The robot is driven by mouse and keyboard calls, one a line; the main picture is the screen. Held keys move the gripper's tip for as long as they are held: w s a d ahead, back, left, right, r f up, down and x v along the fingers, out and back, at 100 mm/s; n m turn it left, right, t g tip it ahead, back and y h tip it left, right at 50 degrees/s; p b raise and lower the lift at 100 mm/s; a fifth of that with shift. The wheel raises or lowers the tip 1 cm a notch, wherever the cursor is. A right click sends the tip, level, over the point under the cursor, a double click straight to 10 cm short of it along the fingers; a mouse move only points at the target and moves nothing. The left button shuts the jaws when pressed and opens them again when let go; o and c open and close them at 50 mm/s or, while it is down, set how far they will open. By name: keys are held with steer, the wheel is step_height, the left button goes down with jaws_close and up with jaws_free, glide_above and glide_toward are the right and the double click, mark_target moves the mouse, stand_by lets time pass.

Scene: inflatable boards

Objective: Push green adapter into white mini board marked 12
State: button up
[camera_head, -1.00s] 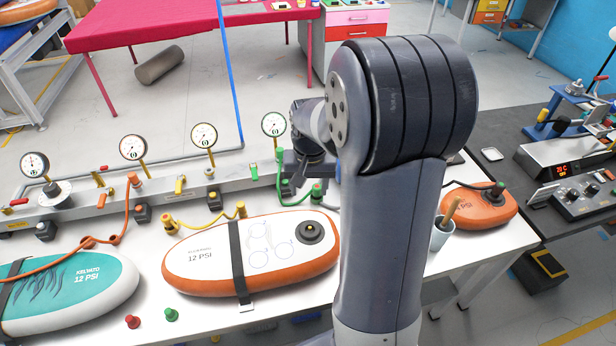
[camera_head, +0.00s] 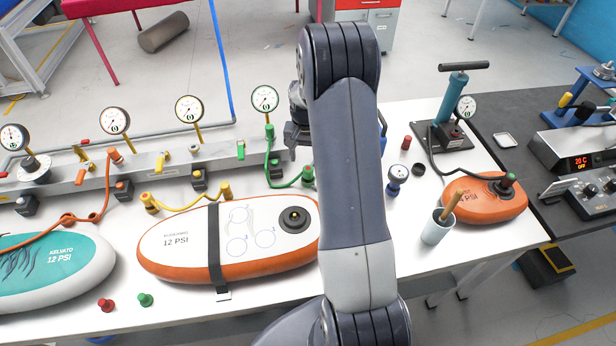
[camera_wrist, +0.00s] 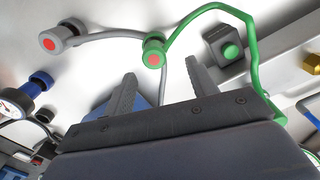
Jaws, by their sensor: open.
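The white mini board (camera_head: 188,255) with orange sides is printed "12 PSI" and lies on the table, a black strap across it. Its dark round valve (camera_head: 294,219) is at the right end. A green adapter (camera_wrist: 153,50) with a red-orange end face sits on a green hose; in the head view it (camera_head: 307,176) is behind the board, beside my arm. My gripper (camera_wrist: 163,80) is open and empty, the adapter just beyond its fingertips, roughly between them. In the head view my gripper (camera_head: 290,150) is partly hidden by my arm.
A teal board (camera_head: 85,262) marked 12 PSI is at left. A loose red plug (camera_head: 106,305) and green plug (camera_head: 145,299) lie in front. A gauge rail (camera_head: 90,180) runs behind. A pump (camera_head: 450,110), an orange board (camera_head: 487,198) and a cup (camera_head: 437,228) stand right.

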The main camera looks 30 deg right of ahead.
mark_target(308, 168)
steer(key=f, duration=0.1)
steer(key=f+b, duration=0.1)
steer(key=f, duration=0.1)
steer(key=f+b, duration=0.1)
steer(key=f, duration=0.1)
steer(key=shift+s+d, duration=0.25)
steer(key=shift+d, duration=0.05)
steer(key=shift+f+b, duration=0.3)
steer(key=shift+f, duration=0.1)
steer(key=shift+c, duration=0.2)
steer(key=c, duration=1)
